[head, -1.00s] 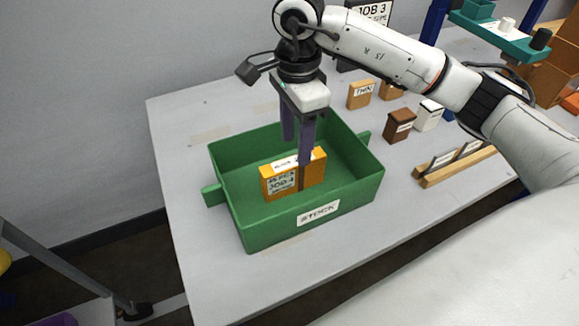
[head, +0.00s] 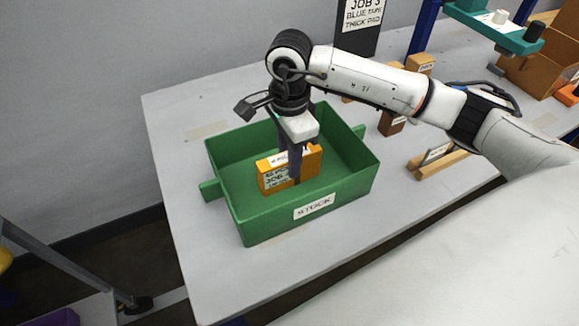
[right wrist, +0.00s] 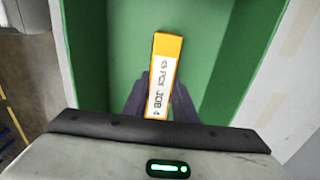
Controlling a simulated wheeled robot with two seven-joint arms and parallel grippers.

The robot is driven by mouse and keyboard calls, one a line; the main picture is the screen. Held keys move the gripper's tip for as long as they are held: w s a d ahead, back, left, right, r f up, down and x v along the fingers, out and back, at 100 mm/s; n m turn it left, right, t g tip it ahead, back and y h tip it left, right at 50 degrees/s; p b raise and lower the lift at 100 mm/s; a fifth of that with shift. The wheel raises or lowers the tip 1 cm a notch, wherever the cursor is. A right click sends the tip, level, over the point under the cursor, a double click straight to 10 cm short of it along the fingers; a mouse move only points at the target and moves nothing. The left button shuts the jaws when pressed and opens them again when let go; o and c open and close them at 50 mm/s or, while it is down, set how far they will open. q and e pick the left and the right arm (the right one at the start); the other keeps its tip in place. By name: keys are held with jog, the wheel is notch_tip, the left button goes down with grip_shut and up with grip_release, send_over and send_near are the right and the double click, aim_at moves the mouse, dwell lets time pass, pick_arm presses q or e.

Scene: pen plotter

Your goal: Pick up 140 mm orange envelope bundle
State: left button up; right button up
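The orange envelope bundle (head: 308,164) stands upright inside the green STOCK box (head: 265,229). A white label with dark print is on its front and another strip is on its top edge. My right gripper (head: 293,172) points down into the box with its dark fingers on either side of the bundle. In the right wrist view, the bundle (right wrist: 169,50) lies between the fingers with no green gap on either side, so the gripper looks shut on it. The bundle appears still down in the box. My left gripper is not in view.
The box stands on a grey table (head: 200,270) with side handles sticking out. To its right are a brown block (head: 391,124) and a wooden rack (head: 445,158). A dark JOB 3 sign (head: 365,15) and a teal fixture (head: 490,30) stand behind.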

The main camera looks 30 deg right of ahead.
grip_shut()
